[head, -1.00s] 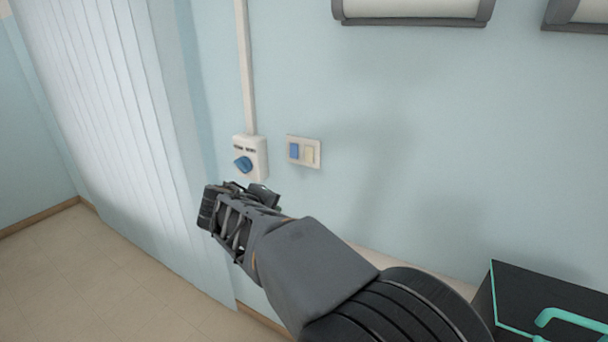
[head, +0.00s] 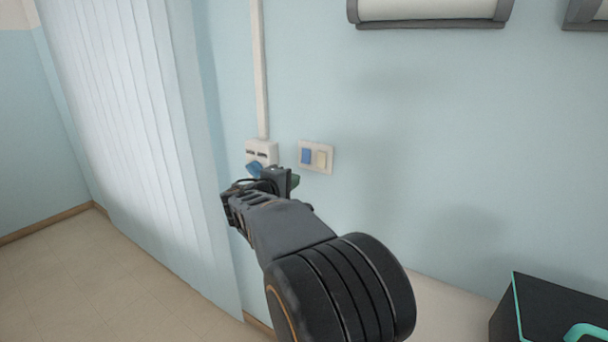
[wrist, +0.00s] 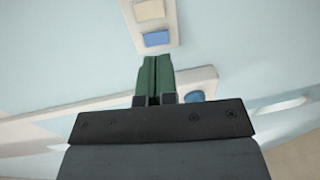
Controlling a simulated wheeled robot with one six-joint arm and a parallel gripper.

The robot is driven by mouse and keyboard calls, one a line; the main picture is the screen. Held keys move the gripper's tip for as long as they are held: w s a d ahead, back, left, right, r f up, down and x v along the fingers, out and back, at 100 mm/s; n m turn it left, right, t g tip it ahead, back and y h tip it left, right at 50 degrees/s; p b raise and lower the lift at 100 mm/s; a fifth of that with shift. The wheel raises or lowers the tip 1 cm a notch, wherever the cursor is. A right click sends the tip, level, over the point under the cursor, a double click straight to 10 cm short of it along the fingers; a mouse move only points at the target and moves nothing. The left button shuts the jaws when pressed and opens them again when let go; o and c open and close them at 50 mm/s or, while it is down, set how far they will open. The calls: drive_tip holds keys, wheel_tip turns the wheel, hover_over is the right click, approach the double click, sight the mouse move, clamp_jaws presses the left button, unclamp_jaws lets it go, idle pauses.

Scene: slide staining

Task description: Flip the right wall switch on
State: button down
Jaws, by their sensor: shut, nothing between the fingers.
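The wall switch plate (head: 329,171) holds two rockers side by side. The left rocker (head: 306,156) is blue and the right rocker (head: 320,159) is cream. In the wrist view, the cream rocker (wrist: 149,10) is at the top and the blue rocker (wrist: 156,39) is nearer the fingers. My gripper (wrist: 158,62) is shut and empty, its green fingers together, pointing toward the plate's blue end. In the head view, my gripper (head: 293,182) is just below and left of the plate. I cannot tell whether the fingertips touch the plate.
A white wall box (head: 261,149) with a blue knob (head: 254,168) is left of the plate, partly hidden by my gripper. A conduit (head: 260,70) rises above it. Vertical blinds (head: 125,120) hang at left. A black case (head: 535,310) is at lower right.

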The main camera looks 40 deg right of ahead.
sight(320, 166)
drive_tip(key=p+x, duration=0.4)
drive_tip(key=x, duration=0.9)
drive_tip(key=shift+d, duration=0.15)
